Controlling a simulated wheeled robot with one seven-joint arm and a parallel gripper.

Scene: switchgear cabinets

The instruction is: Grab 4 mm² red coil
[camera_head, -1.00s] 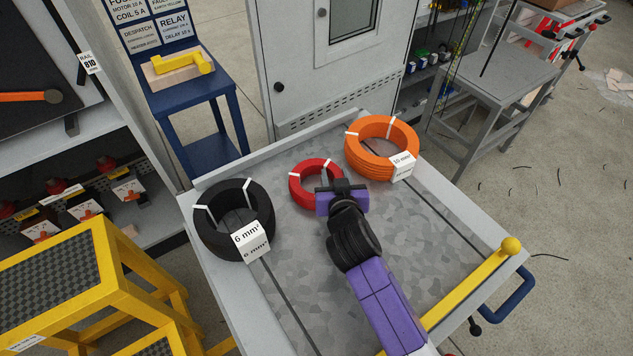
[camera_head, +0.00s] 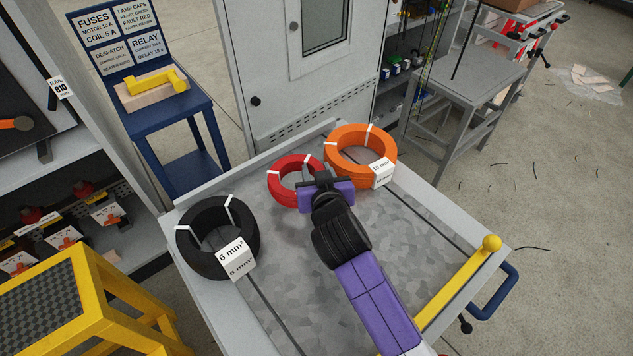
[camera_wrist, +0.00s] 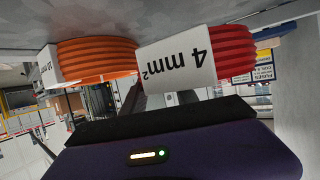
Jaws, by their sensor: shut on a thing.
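The red coil (camera_head: 281,189) has white ties and is on or just above the grey cart top (camera_head: 290,255), between the black and orange coils. In the upside-down wrist view, the red coil (camera_wrist: 236,52) carries a white label (camera_wrist: 177,62) reading 4 mm². My gripper (camera_head: 320,182) is shut on the near right side of the red coil, and the wrist partly hides the grip. I cannot tell for sure whether the coil is clear of the surface. The gripper also shows in the wrist view (camera_wrist: 168,99), its fingers mostly hidden behind the label.
The black 6 mm² coil (camera_head: 190,249) lies left. The orange 10 mm² coil (camera_head: 343,165) lies close to the red one at back right. A yellow bar (camera_head: 455,287) runs along the cart's right edge. A yellow step stool (camera_head: 110,315) stands left, a grey cabinet (camera_head: 270,60) behind.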

